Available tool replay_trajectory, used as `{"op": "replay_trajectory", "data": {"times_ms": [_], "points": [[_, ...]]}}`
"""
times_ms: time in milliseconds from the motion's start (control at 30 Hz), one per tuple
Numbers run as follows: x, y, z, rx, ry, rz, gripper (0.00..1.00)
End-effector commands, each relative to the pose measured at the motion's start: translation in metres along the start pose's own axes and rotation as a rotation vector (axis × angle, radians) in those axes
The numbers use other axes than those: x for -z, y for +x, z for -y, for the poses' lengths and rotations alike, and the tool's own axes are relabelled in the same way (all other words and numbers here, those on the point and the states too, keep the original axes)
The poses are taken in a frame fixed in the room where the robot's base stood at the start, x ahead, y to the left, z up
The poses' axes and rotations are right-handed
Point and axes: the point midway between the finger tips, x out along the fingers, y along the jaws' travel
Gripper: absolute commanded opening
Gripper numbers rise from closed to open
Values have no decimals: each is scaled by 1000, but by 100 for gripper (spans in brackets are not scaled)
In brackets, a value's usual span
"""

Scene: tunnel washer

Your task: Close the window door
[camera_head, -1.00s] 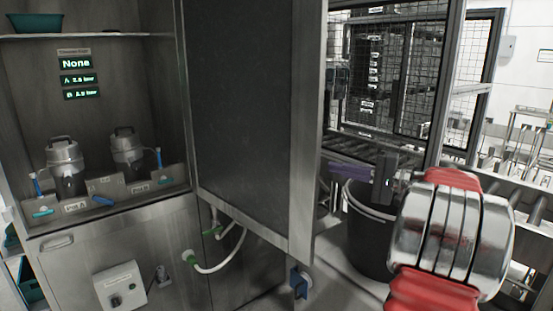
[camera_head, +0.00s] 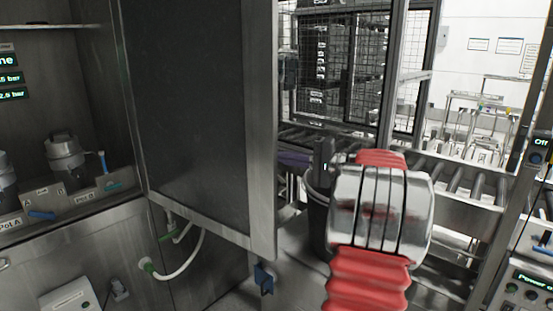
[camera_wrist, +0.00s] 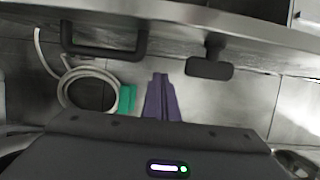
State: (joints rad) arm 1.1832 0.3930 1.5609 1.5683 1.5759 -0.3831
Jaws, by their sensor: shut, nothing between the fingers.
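The window door (camera_head: 190,110), a large dark panel in a metal frame, stands open in the head view, swung out from the cabinet on the left. My gripper shows in the wrist view (camera_wrist: 161,82) as two purple fingers pressed together, with nothing between them. I see no clear contact with the door. In the wrist view, a pale metal edge (camera_wrist: 185,14) crosses the top, beyond the fingertips; I cannot tell whether it is the door.
The cabinet (camera_head: 60,70) holds metal canisters (camera_head: 65,155). A white hose (camera_head: 190,262) hangs below the door. A blue fitting (camera_head: 264,278) sits by its lower corner. A dark bin (camera_head: 318,215) stands behind my arm, near a roller conveyor (camera_head: 455,178). The wrist view shows a black handle (camera_wrist: 104,50).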

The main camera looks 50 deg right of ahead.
Motion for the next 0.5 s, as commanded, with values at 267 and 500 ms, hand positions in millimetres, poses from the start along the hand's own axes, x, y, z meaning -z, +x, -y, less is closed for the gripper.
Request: {"op": "replay_trajectory", "data": {"times_ms": [267,500], "points": [[-1,44,0,0,0,4,0],[-1,82,0,1,0,4,0]]}}
